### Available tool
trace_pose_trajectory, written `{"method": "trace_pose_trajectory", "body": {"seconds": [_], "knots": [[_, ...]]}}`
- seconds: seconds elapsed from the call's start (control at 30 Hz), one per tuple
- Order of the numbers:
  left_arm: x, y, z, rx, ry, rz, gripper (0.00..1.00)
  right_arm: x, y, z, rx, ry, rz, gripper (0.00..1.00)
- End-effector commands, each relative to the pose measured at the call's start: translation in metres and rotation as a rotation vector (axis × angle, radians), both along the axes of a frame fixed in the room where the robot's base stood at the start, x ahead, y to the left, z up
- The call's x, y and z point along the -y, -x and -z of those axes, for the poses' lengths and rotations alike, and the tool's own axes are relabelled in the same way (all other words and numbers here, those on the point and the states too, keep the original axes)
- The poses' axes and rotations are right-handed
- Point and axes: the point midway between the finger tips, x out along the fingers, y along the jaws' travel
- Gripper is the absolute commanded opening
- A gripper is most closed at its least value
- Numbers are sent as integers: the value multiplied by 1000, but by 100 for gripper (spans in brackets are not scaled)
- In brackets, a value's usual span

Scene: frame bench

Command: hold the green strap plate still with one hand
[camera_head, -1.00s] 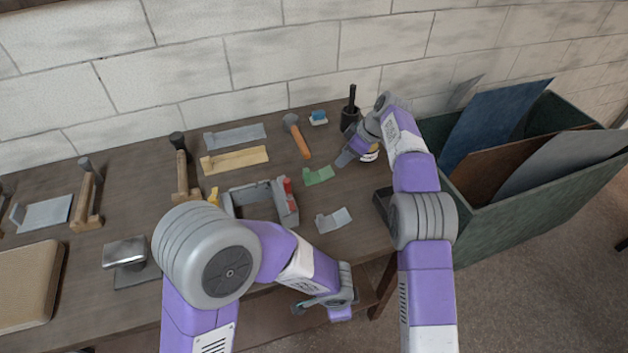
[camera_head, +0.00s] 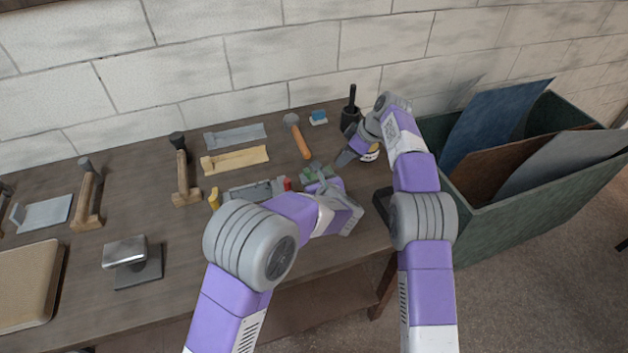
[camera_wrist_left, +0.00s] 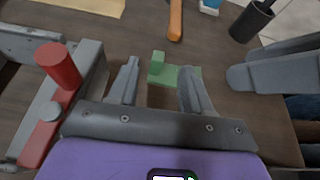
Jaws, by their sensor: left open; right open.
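The green strap plate (camera_wrist_left: 182,77) lies on the bench in the left wrist view, with a small raised tab at its left end. In the head view it (camera_head: 318,171) is mostly hidden behind my left gripper (camera_head: 319,174). My left gripper (camera_wrist_left: 157,82) is open, with its two fingers reaching toward the near side of the plate. Whether the plate is between the fingers or below them I cannot tell. My right gripper (camera_head: 346,156) is open on the bench's right side, just right of the plate. It also shows at the right of the left wrist view.
A grey vise-like fixture (camera_wrist_left: 90,75) with a red handle (camera_wrist_left: 58,66) stands close left of my left gripper. A green bin (camera_head: 520,215) of sheets stands right.

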Motion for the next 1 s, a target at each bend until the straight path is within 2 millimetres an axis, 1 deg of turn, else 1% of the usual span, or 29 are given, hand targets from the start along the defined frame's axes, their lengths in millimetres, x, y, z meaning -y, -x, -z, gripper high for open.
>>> {"method": "trace_pose_trajectory", "body": {"seconds": [0.03,0.17,0.5,0.6,0.77,1.0], "knots": [[-1,0,5,-4,-29,15,49,0,0,0,0,0,0,43],[-3,-6,13,-7,-58,30,49,0,0,0,0,0,0,43],[-17,-49,32,-8,-54,29,49,0,0,0,0,0,0,43],[-19,-58,36,-7,-54,28,49,0,0,0,0,0,0,43],[-21,-65,39,-7,-53,30,49,0,0,0,0,0,0,43],[-21,-66,39,-7,-52,31,49,0,0,0,0,0,0,43]]}}
